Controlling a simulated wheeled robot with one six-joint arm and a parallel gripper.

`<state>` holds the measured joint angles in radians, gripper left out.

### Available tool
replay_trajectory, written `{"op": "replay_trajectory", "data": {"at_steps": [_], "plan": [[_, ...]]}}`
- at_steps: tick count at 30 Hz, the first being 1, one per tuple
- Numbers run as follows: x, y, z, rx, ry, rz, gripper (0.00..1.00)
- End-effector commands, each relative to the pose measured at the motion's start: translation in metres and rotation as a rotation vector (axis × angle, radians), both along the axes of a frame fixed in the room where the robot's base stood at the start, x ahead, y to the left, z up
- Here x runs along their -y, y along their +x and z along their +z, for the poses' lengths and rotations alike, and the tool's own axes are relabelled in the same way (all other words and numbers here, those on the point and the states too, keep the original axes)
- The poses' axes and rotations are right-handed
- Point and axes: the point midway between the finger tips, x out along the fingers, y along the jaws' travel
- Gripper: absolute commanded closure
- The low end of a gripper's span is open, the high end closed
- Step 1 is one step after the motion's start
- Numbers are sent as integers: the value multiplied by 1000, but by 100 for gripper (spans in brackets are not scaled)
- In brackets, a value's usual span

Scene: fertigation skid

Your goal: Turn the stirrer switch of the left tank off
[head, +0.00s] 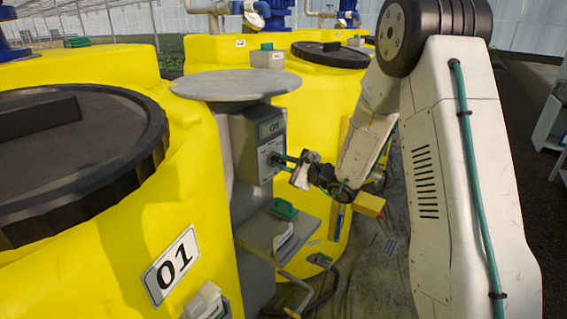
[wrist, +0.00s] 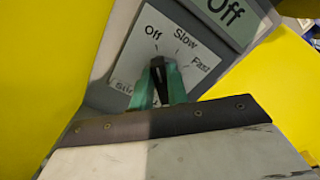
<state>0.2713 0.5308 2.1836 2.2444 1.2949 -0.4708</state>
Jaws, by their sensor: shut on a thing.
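The grey stirrer switch box (head: 245,150) stands on a grey post beside the yellow tank marked 01 (head: 185,175). Its display (wrist: 225,14) reads "Off" in the wrist view. Below the display is a white dial plate (wrist: 193,68) with the labels Off, Slow and Fast. The black knob (wrist: 158,65) points up, close to the Off label. My gripper (wrist: 160,88) is shut on the knob, with a teal finger on each side.
A round grey plate (head: 235,84) sits just above the switch box. A second yellow tank (head: 300,100) stands behind.

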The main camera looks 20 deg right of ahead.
Motion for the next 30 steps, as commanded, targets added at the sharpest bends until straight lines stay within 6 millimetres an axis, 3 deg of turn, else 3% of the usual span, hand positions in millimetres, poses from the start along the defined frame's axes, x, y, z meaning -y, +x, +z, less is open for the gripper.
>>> {"op": "replay_trajectory", "data": {"at_steps": [8, 9, 11, 12, 22, 30], "plan": [[0, 0, 0, 0, -1, 1, 100], [1, 0, 0, 0, -1, 1, 81], [1, 0, 0, 0, -1, 1, 65], [1, 0, 0, 0, -1, 1, 62], [4, -4, 0, 0, -1, -1, 62], [29, -40, 0, -1, -1, -4, 62]]}}
